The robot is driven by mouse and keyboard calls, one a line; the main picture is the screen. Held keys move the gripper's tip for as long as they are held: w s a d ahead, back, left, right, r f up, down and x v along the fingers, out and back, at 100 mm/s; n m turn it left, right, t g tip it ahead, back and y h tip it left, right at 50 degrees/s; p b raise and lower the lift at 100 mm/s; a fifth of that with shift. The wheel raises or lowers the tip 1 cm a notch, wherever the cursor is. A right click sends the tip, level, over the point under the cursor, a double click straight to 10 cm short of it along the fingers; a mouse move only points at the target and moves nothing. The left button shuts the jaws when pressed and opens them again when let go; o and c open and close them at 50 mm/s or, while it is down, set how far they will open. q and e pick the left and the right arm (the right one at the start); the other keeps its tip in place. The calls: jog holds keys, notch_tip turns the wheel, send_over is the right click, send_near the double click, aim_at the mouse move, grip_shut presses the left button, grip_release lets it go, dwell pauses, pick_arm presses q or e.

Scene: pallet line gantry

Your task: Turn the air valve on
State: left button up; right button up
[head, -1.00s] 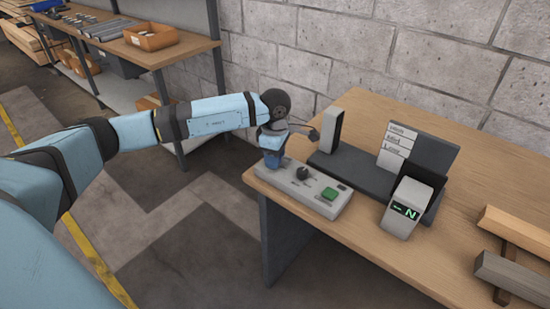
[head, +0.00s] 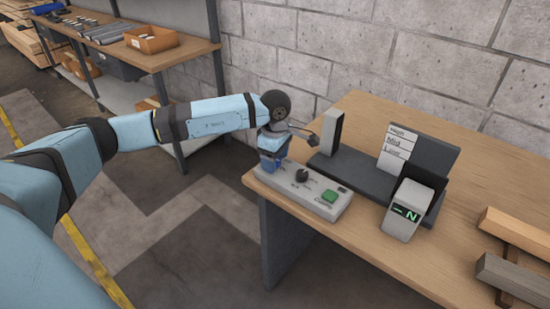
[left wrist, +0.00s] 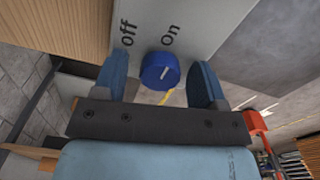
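The air valve is a round blue knob (left wrist: 160,71) with a white pointer line, on a grey panel (left wrist: 195,18) marked "off" and "On". The line slants up and to the right, on the "On" side. My left gripper (left wrist: 162,62) is open, its blue fingers on either side of the knob with a gap visible at each side. In the head view my left gripper (head: 270,162) is at the left end of the grey control box (head: 318,200), pointing down and mostly hiding the knob. My right gripper is not in view.

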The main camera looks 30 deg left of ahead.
pick_arm(q)
notch_tip(320, 180, up, 14)
jog(key=p, duration=0.1)
jog(key=shift+p, duration=0.3)
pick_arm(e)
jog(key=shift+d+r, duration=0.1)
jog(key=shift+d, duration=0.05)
pick_arm(q)
jog(key=shift+f, duration=0.1)
dwell(0.4)
